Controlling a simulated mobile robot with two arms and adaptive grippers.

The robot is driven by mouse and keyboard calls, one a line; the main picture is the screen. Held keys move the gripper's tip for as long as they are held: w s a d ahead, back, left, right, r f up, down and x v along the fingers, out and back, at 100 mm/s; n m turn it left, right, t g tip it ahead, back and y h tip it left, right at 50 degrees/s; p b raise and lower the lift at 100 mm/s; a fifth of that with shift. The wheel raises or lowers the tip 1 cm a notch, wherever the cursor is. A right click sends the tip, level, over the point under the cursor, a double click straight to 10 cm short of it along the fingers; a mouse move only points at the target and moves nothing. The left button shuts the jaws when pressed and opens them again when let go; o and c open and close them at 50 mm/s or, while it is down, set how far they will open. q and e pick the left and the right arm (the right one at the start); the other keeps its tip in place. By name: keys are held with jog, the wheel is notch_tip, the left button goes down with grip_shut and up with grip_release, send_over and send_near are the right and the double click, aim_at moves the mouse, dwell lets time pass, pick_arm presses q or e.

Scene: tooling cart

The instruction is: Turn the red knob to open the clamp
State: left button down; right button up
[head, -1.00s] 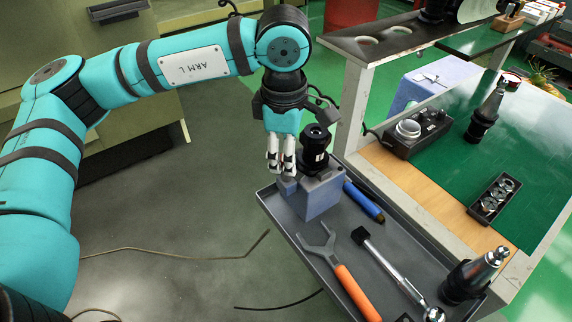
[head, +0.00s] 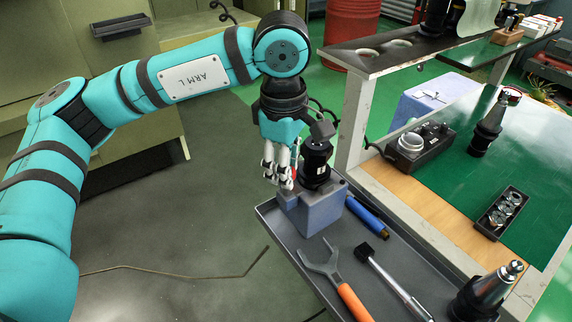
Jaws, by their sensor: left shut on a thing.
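The clamp is a blue-grey block (head: 322,212) standing at the far end of the grey tray. A black tool holder (head: 315,165) stands upright in its top. A small patch of the red knob (head: 294,173) shows at the block's left side, mostly hidden by my fingers. My left gripper (head: 281,177) comes down from above, left of the black holder, and its pale fingers are shut on the red knob. My right gripper is out of view.
The grey tray (head: 276,222) also holds a blue-handled tool (head: 366,217), an orange-handled wrench (head: 353,302), a ratchet (head: 396,287) and another tool holder (head: 485,292). A black control box (head: 420,147) sits on the bench to the right. Open floor lies left of the tray.

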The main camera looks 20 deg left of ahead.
pick_arm(q)
jog(key=c, duration=1)
grip_release()
jog(key=r, duration=1.2)
jog(key=shift+s+a, duration=0.1)
jog(key=shift+s, duration=0.15)
